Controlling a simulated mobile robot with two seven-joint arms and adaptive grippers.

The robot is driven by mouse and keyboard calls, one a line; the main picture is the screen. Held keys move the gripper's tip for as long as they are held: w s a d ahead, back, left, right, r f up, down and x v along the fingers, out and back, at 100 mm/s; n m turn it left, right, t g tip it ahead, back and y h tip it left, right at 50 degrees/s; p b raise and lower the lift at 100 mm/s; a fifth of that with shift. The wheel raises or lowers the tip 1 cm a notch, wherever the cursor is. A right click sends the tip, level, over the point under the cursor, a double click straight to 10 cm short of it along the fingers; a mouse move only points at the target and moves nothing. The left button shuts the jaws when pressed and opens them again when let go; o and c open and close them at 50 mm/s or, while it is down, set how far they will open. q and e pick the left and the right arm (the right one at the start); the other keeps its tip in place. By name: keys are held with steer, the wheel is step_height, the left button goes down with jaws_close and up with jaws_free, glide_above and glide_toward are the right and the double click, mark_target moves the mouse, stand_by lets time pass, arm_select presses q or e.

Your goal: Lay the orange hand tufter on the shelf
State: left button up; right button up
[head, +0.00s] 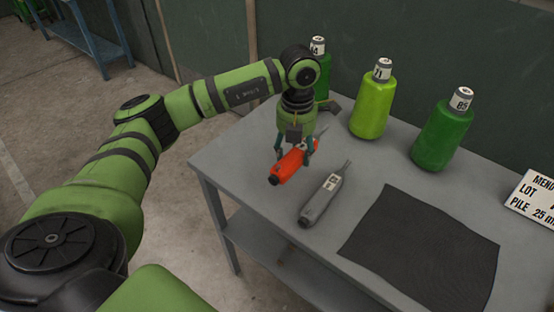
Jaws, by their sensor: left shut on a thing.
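The orange hand tufter (288,167) is at the left part of the grey table's top, with its orange body pointing toward the front left. My left gripper (294,158) comes down over it from above and is shut on it; the fingers hide part of its middle. I cannot tell whether the tufter touches the tabletop or is just above it. My right gripper does not show.
A grey hand tufter (322,200) lies close to the right of the orange one. A dark mat (422,250) covers the front right. Green bottles (372,105) (441,135) stand along the back, one partly behind my wrist. A lettered sign (537,199) is at the right edge.

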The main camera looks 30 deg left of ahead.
arm_select(q)
steer(key=d+r+b, duration=0.1)
steer(key=d+r, duration=0.2)
steer(key=d, duration=0.3)
steer(key=s+f+m, duration=0.1)
steer(key=s+m, duration=0.4)
steer(key=m, duration=1.2)
steer(key=s+d+f+m, duration=0.1)
steer(key=s+m, duration=0.4)
steer(key=m, duration=1.3)
steer(key=shift+s+d+f, duration=0.15)
steer(key=shift+s+f, duration=0.1)
steer(key=shift+f, duration=0.25)
